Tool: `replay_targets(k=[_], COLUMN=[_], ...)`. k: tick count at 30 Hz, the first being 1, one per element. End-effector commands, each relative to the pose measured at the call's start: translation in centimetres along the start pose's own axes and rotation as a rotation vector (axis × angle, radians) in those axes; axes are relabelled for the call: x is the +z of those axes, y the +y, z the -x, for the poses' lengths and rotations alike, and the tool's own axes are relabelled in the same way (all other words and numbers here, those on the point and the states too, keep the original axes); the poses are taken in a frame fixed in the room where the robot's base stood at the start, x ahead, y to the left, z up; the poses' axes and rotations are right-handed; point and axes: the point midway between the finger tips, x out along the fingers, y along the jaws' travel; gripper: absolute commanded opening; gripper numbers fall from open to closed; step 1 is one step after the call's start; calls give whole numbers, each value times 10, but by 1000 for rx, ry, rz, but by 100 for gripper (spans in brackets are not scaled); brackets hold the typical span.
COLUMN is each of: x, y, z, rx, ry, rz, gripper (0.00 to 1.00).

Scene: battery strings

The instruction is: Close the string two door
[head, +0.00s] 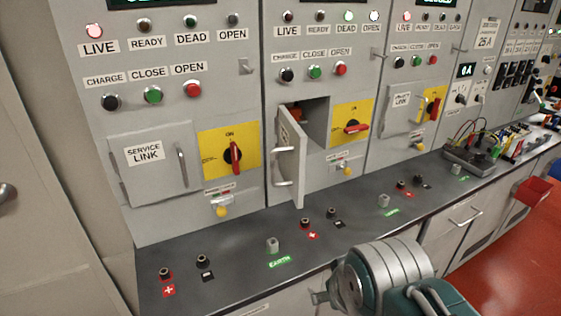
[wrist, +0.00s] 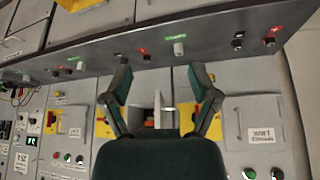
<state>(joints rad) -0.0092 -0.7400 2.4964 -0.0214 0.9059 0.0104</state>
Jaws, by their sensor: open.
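The string two door (head: 290,160) is on the middle panel in the head view. It stands swung open toward me, hinged at its left, with a handle on its face. The compartment (head: 312,118) behind it is partly visible, with something orange inside. In the wrist view, which is upside down, the door (wrist: 158,106) shows edge-on between the fingers. My gripper (wrist: 160,76) is open and empty, its two fingers spread, and appears apart from the door. In the head view my arm is at the bottom right; the fingers are not clearly seen.
A dark ledge (head: 240,258) with terminals and earth studs runs below the panels. A yellow switch plate (head: 347,138) with a red handle is right of the compartment. The left panel's service link door (head: 140,170) is shut. A meter (head: 470,160) with wires lies on the ledge, right.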

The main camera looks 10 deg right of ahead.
Motion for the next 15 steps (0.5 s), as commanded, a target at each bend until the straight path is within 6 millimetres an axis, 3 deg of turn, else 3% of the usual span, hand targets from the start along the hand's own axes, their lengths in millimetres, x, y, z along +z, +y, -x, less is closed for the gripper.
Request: replay_targets(k=[1, 3, 8, 15], x=[-1, -2, -16, -68], y=[1, 4, 17, 14], z=[-4, -10, -27, -45], rx=[19, 71, 268, 611], ry=[-25, -75, -190, -206], rz=[24, 77, 249, 527], gripper=[29, 0, 0, 0])
